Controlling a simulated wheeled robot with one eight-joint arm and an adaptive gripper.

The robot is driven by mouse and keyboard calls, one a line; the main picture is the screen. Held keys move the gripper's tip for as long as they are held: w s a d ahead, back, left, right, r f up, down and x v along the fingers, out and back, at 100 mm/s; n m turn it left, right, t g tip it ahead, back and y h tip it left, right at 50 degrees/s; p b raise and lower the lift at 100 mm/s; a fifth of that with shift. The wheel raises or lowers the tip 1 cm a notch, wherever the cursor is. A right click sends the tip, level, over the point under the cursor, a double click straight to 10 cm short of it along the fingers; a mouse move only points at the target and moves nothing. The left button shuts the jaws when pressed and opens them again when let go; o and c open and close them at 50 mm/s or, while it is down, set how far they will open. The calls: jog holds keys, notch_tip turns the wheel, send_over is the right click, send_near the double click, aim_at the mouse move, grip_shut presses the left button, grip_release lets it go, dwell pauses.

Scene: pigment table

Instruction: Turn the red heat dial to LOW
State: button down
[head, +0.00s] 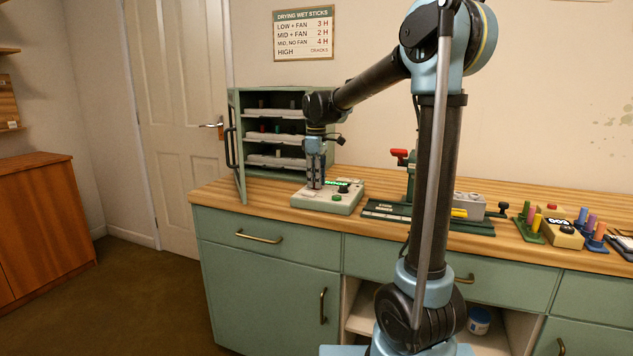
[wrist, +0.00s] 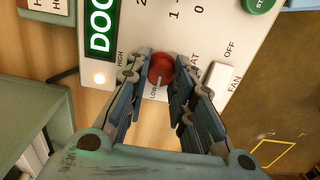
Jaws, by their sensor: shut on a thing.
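The red heat dial (wrist: 160,66) sits on the pale control box (wrist: 225,35) in the wrist view. My gripper (wrist: 162,64) points down over the box, with its two fingers closed on either side of the dial. A pale pointer mark shows at the dial's lower edge, beside the word LOW. HIGH is printed to the left of the dial, and HEAT, partly covered by a finger, to the right. In the head view my gripper (head: 315,185) is at the left part of the control box (head: 327,204), and the red dial is hidden there.
The green cabinet (head: 236,125) stands open behind the box, with trays inside. A white FAN switch (wrist: 218,78) and a green button (wrist: 260,4) are on the box. A press with a red handle (head: 399,155) stands to the right on the wooden counter.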

jog(key=shift+w, duration=0.1)
jog(key=c, duration=1.3)
grip_release()
jog(key=shift+c, duration=0.2)
jog(key=shift+r, duration=0.1)
notch_tip(320, 180, up, 12)
jog(key=shift+f, duration=0.2)
